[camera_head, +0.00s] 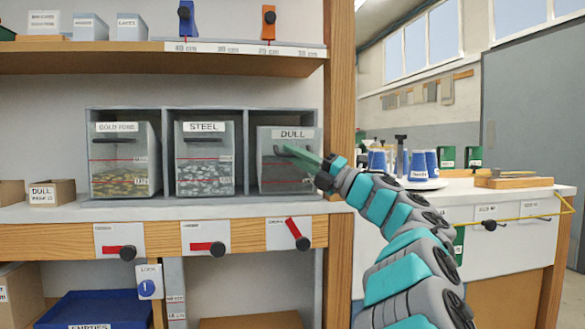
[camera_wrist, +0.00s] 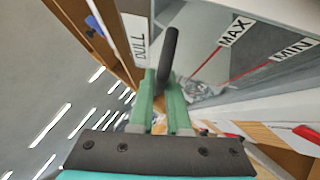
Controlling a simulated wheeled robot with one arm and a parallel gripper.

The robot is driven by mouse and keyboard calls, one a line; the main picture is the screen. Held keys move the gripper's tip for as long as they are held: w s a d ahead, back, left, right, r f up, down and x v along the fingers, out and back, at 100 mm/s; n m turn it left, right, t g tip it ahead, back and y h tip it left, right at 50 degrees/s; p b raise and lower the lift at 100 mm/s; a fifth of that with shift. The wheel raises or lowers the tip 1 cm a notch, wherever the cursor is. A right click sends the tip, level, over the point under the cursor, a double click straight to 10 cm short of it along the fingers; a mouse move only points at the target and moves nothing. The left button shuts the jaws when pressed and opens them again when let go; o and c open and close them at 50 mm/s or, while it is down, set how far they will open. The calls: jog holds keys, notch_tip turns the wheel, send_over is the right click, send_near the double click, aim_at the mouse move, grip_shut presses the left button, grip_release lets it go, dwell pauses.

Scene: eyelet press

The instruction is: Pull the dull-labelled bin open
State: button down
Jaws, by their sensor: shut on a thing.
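The bin labelled DULL (camera_head: 290,178) is a clear grey box in the right compartment of a grey three-part rack. Its front stands about level with the rack front; no clear pull-out shows. My gripper (camera_head: 286,150) reaches it from the right, with its green fingers at the bin's handle, just below the label. In the wrist view my gripper (camera_wrist: 162,95) is shut on the dark handle (camera_wrist: 170,48), which stands up between the fingers. The DULL label (camera_wrist: 138,38) and red MAX and MIN lines show there too. The fingers hide part of the bin front.
Bins labelled GOLD TONE (camera_head: 123,180) and STEEL (camera_head: 205,180) fill the other compartments. A wooden post (camera_head: 340,90) stands close right of the DULL bin. Blue cups (camera_head: 418,163) stand on the right counter.

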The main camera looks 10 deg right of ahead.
jog(key=shift+s+f+b, duration=0.7)
jog(key=shift+s+f, duration=0.3)
jog(key=shift+f, duration=0.25)
jog(key=c, duration=0.9)
grip_release()
jog(key=v, duration=0.7)
jog(key=shift+s+d, duration=0.25)
jog(key=shift+s, duration=0.05)
jog(key=shift+p, duration=0.3)
